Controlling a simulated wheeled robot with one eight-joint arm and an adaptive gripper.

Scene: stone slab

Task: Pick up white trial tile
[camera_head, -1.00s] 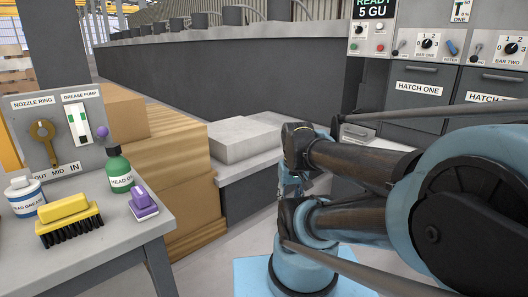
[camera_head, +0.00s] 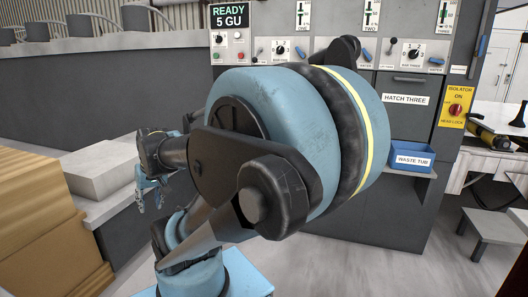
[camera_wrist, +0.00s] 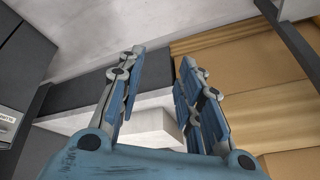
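I cannot pick out a white trial tile for sure in any view. A pale grey-white slab (camera_head: 102,168) lies on a low grey ledge at the left of the head view. A pale block also shows between and behind my fingers in the wrist view (camera_wrist: 152,128); I cannot tell if it is the same slab. My gripper (camera_wrist: 162,58) is open, with its blue fingers apart and nothing between them. In the head view my gripper (camera_head: 150,196) hangs beside the slab's right side, partly hidden by my own arm.
A yellow isolator panel (camera_head: 457,105) and a grey step (camera_head: 498,228) are at right. Floor is clear before the cabinet.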

